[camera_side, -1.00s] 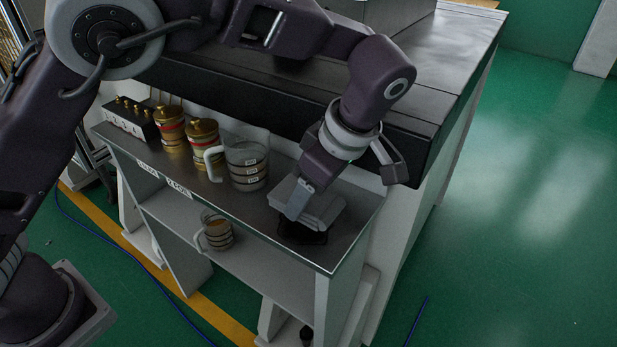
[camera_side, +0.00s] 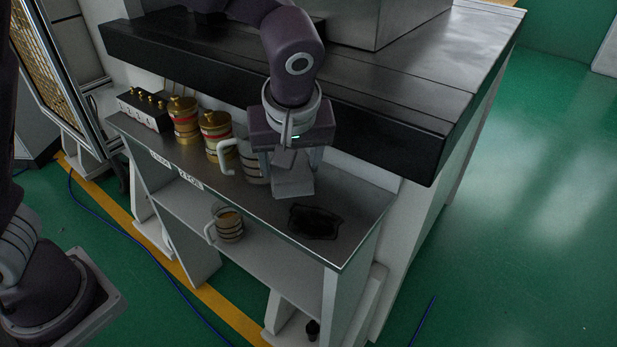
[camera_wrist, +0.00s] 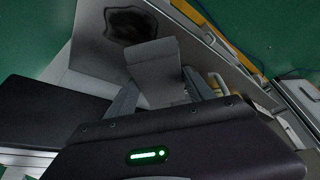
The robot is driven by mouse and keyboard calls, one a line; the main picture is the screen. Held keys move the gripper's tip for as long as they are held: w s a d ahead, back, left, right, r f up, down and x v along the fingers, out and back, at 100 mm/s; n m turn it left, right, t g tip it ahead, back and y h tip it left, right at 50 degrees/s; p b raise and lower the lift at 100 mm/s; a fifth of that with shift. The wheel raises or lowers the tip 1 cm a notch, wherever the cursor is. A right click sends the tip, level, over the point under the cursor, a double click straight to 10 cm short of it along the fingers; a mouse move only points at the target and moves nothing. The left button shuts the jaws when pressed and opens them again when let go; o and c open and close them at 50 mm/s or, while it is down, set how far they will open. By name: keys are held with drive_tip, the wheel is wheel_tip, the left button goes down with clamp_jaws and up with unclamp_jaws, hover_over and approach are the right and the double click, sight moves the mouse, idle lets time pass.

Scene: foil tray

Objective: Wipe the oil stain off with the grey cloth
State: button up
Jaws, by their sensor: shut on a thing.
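The grey cloth (camera_side: 293,184) is a flat, light grey piece held between the fingers of my gripper (camera_side: 287,163). It appears above the metal shelf top, left of the stain; whether it touches the surface I cannot tell. The oil stain (camera_side: 314,222) is a dark, irregular patch on the shelf top near its right front end, fully uncovered. In the wrist view the stain (camera_wrist: 131,25) lies beyond the cloth (camera_wrist: 158,72), and my gripper (camera_wrist: 160,97) is shut on the cloth's near part.
A measuring jug (camera_side: 252,163) stands just left of my gripper, partly hidden by it. Two brass canisters (camera_side: 184,120) (camera_side: 215,132) and a black block with brass knobs (camera_side: 146,108) stand farther left. Another jug (camera_side: 229,226) is on the lower shelf. A dark counter edge (camera_side: 370,135) overhangs behind.

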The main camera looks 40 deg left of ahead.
drive_tip(key=shift+f, duration=3.6)
drive_tip(key=shift+d+f, duration=0.2)
drive_tip(key=shift+f, duration=0.05)
drive_tip(key=shift+c, duration=0.7)
drive_tip(key=shift+d, duration=0.4)
drive_tip(key=shift+d+f, duration=0.2)
drive_tip(key=shift+d, duration=5.05)
drive_tip(key=shift+a, duration=5.7)
drive_tip(key=shift+a+r, duration=0.15)
drive_tip(key=shift+a, duration=0.05)
drive_tip(key=shift+r, duration=3.95)
